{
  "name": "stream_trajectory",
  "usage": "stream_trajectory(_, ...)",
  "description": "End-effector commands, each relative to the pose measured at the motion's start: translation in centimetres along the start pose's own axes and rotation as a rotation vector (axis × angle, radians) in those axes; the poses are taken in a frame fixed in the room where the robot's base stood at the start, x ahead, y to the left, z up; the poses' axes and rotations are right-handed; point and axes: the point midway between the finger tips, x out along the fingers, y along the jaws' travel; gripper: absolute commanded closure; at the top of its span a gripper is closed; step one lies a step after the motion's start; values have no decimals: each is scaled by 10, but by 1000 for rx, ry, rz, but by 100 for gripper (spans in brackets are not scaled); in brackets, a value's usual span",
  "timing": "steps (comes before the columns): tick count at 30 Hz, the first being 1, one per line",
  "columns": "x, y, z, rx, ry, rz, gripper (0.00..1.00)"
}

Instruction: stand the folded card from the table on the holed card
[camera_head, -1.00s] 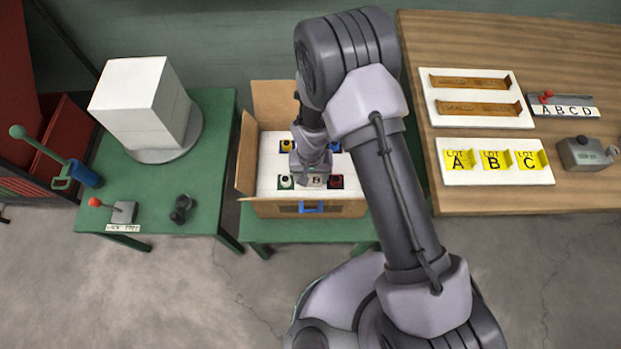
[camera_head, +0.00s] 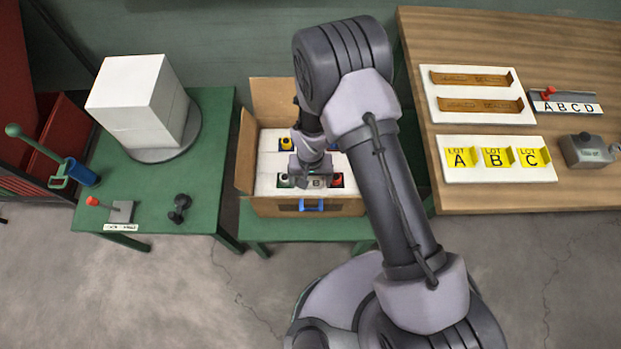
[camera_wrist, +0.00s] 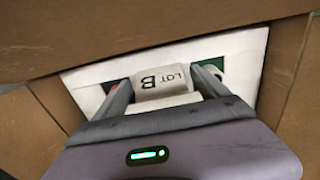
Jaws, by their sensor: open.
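A white folded card marked LOT B (camera_wrist: 160,83) stands on the white holed card (camera_wrist: 95,93) inside the cardboard carton; its B face also shows small in the head view (camera_head: 316,183). My gripper (camera_wrist: 164,86) is open, with one finger on each side of the folded card. I cannot tell whether either finger touches it. In the head view my gripper (camera_head: 313,174) reaches down into the carton. Coloured square cut-outs with round tops show at the corners of the holed card (camera_head: 268,165). My gripper hides its middle.
The carton (camera_head: 270,207) has raised flaps around it and stands on a green table. On the wooden table at right, a white board (camera_head: 450,176) holds yellow LOT A, B and C cards. A stack of white blocks (camera_head: 125,100) stands on the left table.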

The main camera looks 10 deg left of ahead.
Motion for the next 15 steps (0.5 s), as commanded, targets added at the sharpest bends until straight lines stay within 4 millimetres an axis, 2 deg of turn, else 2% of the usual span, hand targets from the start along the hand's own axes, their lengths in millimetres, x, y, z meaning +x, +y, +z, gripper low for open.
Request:
stream_trajectory(6, -65, -1, -2, -1, 5, -2, 16)
stream_trajectory(9, -91, 0, -1, -1, 4, -2, 16)
stream_trajectory(12, -109, 0, -1, 0, 4, -1, 16)
stream_trajectory(15, -118, 0, 0, 0, 2, -1, 16)
